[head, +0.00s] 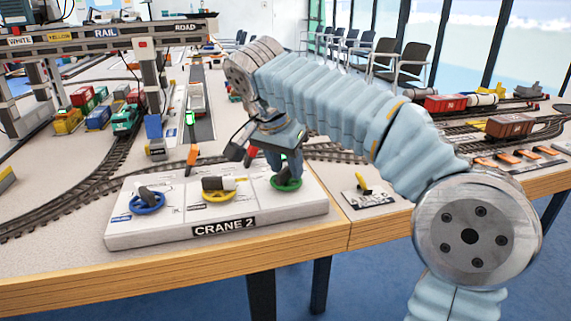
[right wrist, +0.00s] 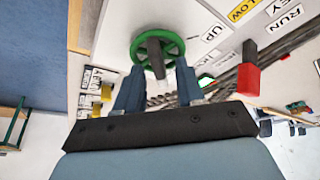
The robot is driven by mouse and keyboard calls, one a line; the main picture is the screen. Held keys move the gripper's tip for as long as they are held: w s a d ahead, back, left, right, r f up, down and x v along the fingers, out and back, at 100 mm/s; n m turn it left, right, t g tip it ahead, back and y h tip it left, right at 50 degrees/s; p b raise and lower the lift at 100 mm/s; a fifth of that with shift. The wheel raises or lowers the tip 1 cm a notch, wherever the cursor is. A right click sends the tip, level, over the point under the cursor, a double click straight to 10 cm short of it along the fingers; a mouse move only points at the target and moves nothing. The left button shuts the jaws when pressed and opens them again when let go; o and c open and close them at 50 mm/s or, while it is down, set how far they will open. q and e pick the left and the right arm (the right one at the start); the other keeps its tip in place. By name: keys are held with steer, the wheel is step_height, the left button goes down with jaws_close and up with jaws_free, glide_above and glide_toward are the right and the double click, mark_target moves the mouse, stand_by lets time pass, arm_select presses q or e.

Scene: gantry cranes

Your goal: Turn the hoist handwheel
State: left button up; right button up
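The CRANE 2 control board (head: 255,222) lies near the table's front edge with a blue handwheel (head: 147,203), a yellow handwheel (head: 218,194) and a green handwheel (head: 286,184). The small labels that would tell which one is the hoist are not readable in the head view. My right gripper (head: 283,170) points down at the green handwheel. In the right wrist view the green wheel (right wrist: 172,40) has a dark grip (right wrist: 154,56), and my right gripper's fingers (right wrist: 158,82) stand apart on either side of its near end. Contact cannot be told. My left gripper is not in view.
A red-tipped lever (right wrist: 247,78) stands close beside my right gripper, and an orange-tipped lever (head: 192,156) stands behind the board. The gantry crane (head: 105,37) spans the tracks at the back left. A small plate with a yellow lever (head: 364,188) lies right of the board.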

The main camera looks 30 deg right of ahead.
jaws_close()
steer(key=shift+n, duration=0.4)
steer(key=n+t+y, duration=0.1)
steer(key=n, duration=0.2)
steer(key=shift+n, duration=0.4)
steer(key=n+y, duration=0.1)
steer(key=n, duration=0.1)
steer(key=n+t+p, duration=0.1)
steer(key=n, duration=0.1)
steer(key=shift+n+y, duration=0.4)
